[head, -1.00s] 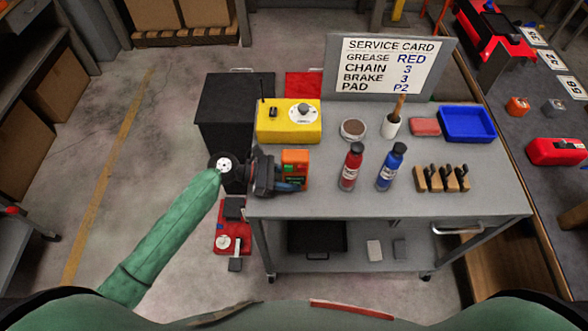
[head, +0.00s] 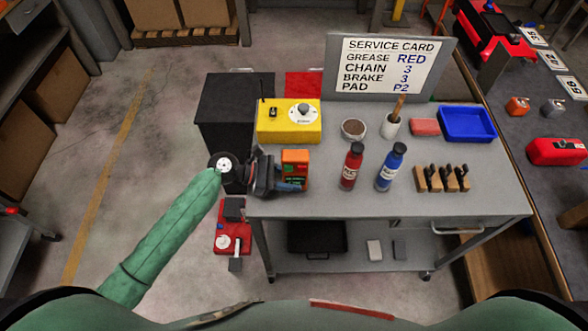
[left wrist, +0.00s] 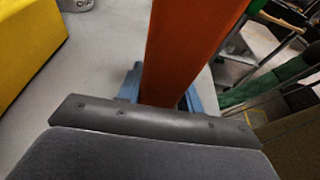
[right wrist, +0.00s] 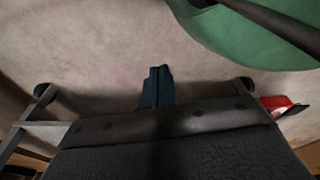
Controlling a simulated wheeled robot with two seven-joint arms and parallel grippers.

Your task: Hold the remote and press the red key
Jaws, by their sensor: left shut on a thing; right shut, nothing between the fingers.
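The orange remote (head: 295,158), with a dark front showing small green and red marks, is upright at the left end of the grey cart top. My left gripper (head: 291,186) comes in from the left and is shut on its lower part. In the left wrist view the remote's plain orange side (left wrist: 190,45) rises between the blue fingers (left wrist: 165,95). I cannot tell whether its bottom touches the cart. A red key is too small to make out surely. My right gripper (right wrist: 157,87) is shut and empty above the floor; it is outside the head view.
The cart top (head: 340,205) also bears a yellow box (head: 289,122), a red bottle (head: 350,167), a blue bottle (head: 391,167), a blue tray (head: 467,124) and a wooden holder (head: 441,180). A service card (head: 389,66) stands behind. The cart's front strip is clear.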

